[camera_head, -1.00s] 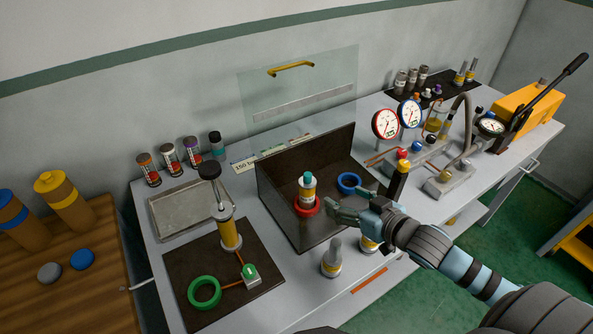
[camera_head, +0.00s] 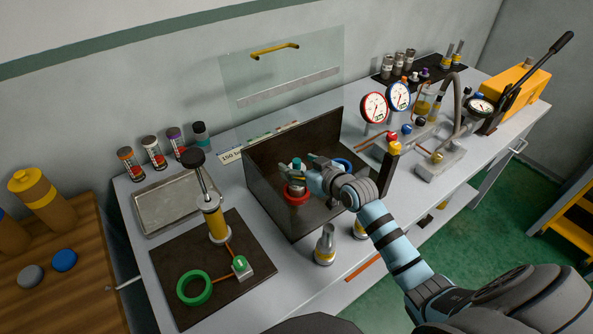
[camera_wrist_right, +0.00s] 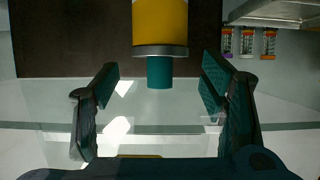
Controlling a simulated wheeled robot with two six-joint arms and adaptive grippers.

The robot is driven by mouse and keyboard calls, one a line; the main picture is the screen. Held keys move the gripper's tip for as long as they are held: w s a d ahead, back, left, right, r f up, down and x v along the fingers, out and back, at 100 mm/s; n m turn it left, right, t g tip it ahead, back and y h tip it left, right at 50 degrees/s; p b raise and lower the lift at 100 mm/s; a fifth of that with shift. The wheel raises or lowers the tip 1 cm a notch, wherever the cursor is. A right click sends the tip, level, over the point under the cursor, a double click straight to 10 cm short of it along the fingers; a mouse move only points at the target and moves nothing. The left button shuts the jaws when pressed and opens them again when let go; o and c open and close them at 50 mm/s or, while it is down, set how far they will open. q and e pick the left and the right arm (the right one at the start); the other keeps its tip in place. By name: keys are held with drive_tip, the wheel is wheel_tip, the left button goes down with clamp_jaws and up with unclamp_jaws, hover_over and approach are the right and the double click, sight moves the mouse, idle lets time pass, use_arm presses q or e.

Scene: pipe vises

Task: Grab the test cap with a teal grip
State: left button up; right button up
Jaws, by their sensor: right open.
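The test cap with a teal grip (camera_head: 297,164) stands upright in a red ring vise (camera_head: 297,197) inside the dark open-fronted box. In the right wrist view its yellow body (camera_wrist_right: 160,22) and metal collar are at the top centre, with the teal grip (camera_wrist_right: 160,72) pointing down the picture. My right gripper (camera_head: 308,174) is open beside the cap's upper part, reaching in from the right. In the wrist view the teal grip appears between the two open fingertips, with gaps on both sides. The cap's right side is partly hidden in the head view. My left gripper is not in view.
Dark box walls (camera_head: 270,195) surround the cap, and a blue ring (camera_head: 342,164) sits behind my gripper. A raised clear panel (camera_head: 285,85) stands behind. Metal-topped caps (camera_head: 325,245) stand in front. Gauges (camera_head: 374,107) are at right, a green ring (camera_head: 194,288) at left.

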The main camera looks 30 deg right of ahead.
drive_tip(key=shift+w, duration=0.1)
clamp_jaws()
idle(0.3)
